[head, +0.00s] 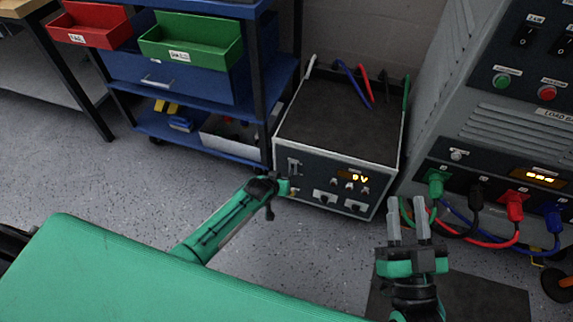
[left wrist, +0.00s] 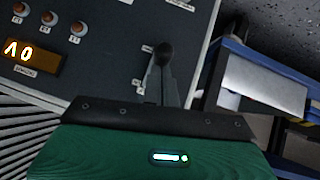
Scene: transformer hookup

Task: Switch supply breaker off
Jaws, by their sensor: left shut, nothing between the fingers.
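The supply box (head: 335,120) stands on the floor at the centre of the head view, and its front display (head: 358,177) reads 0 V. The supply breaker (head: 294,167) is at the left of its front panel; its lever position is too small to tell there. In the left wrist view a black round knob (left wrist: 166,52), apparently the breaker handle, stands between two small labels. My left gripper (head: 288,189) is shut and empty, close by the panel's left edge. Its grey fingers (left wrist: 170,88) reach up to the knob; contact is unclear. My right gripper (head: 408,208) is open and empty.
A load cabinet (head: 490,125) with green, black, red and blue plugged cables stands at the right. A blue shelf cart (head: 190,80) with red and green bins stands left of the box. Loose cable ends rise behind the box. Open floor lies in front.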

